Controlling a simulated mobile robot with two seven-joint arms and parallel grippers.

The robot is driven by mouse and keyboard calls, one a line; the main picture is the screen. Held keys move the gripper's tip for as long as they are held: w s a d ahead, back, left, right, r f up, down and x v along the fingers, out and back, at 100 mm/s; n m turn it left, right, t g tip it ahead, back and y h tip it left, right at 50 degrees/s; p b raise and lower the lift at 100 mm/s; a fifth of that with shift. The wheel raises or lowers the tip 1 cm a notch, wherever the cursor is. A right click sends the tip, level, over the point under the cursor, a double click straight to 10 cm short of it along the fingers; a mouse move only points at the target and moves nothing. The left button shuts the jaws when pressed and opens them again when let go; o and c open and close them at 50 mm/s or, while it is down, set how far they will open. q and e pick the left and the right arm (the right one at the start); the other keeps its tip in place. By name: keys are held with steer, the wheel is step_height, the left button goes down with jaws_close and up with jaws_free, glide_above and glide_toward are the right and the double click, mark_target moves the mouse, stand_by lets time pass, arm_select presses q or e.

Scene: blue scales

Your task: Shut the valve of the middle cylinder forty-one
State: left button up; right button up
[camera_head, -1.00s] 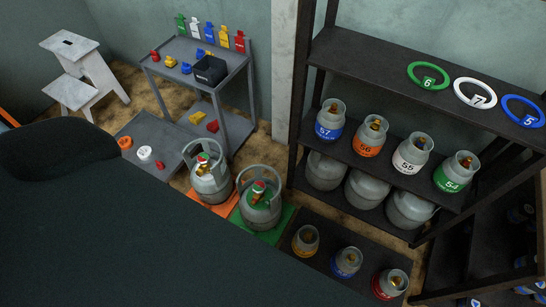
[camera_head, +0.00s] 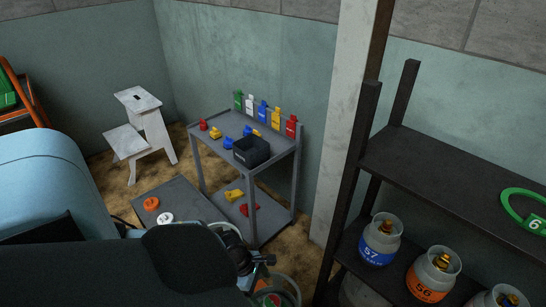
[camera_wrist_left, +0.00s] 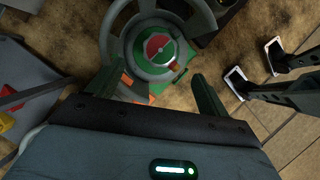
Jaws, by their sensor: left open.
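The two dark fingers of my left gripper (camera_wrist_left: 157,84) are apart and empty, above the near side of the cylinder. In the head view my left gripper (camera_head: 262,273) is partly hidden by my arm. It is over the same cylinder (camera_head: 292,287), whose rim shows at the bottom edge.
A rack (camera_head: 450,180) stands close on the right with cylinders marked 57 (camera_head: 380,243) and 56 (camera_head: 433,275). A grey trolley (camera_head: 283,155) holds a black box (camera_head: 251,151) and small coloured pieces. Two dark bars with pale-edged ends are at right in the wrist view.

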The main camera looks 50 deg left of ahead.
mark_target(272, 302)
arm_select(q)
steer(key=b+x, duration=0.3)
steer(key=x, duration=0.3)
steer(key=shift+d+f, duration=0.15)
steer(key=shift+f, duration=0.15)
steer(key=shift+w+d+f, duration=0.2)
steer(key=shift+f, duration=0.25)
arm_select(e)
steer(key=f, duration=0.3)
steer(key=shift+s+d+f, duration=0.2)
steer(key=shift+d, duration=0.1)
arm_select(q)
steer(key=c, duration=1)
arm_select(e)
steer(key=shift+s, duration=0.3)
steer(key=shift+r, duration=0.15)
